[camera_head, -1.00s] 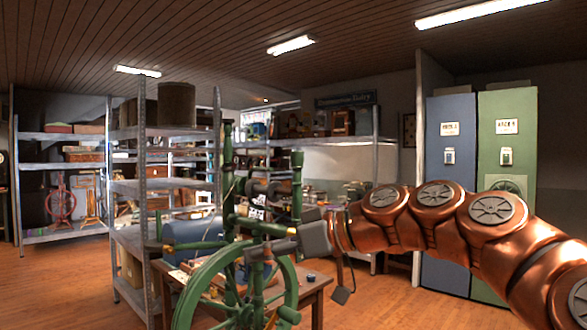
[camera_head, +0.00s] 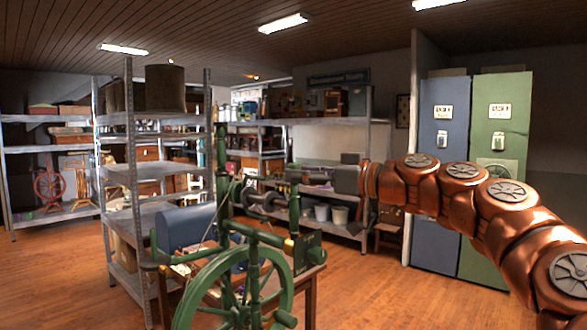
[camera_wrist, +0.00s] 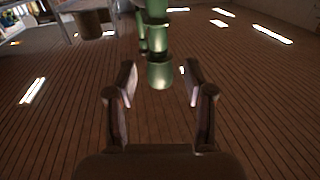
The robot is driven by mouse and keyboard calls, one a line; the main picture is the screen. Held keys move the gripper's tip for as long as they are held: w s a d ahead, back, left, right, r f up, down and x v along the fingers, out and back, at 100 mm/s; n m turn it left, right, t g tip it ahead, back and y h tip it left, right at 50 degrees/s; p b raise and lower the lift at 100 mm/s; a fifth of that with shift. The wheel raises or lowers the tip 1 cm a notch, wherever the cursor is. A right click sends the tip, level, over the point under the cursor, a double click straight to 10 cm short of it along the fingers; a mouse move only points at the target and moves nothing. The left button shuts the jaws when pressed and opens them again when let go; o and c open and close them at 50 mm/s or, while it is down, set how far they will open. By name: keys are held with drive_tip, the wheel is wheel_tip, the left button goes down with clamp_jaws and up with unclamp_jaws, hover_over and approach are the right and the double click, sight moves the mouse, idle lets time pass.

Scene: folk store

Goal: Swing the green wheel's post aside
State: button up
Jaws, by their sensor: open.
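The green spinning wheel (camera_head: 283,290) stands in front of me, low in the head view, with its rim partly cut off by the bottom edge. Its left green post (camera_head: 221,170) stands upright. Its right green post (camera_head: 295,212) rises from a green block (camera_head: 308,252), with a bobbin (camera_head: 262,199) lying across between the posts. My gripper (camera_head: 300,178) reaches in from the right at the height of the right post's top. In the wrist view my gripper (camera_wrist: 160,85) is open, with a green post end (camera_wrist: 159,74) between its fingers and a gap on each side.
A table (camera_head: 312,285) with small items stands behind the wheel. A metal shelf (camera_head: 130,175) is at the left and another shelf (camera_head: 345,122) at the back. Blue (camera_head: 443,150) and green (camera_head: 500,130) lockers stand at the right. The wooden floor (camera_head: 400,300) at the front right is clear.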

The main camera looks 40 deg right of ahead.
drive_tip(key=shift+x, duration=1.25)
drive_tip(key=shift+c, duration=0.4)
clamp_jaws()
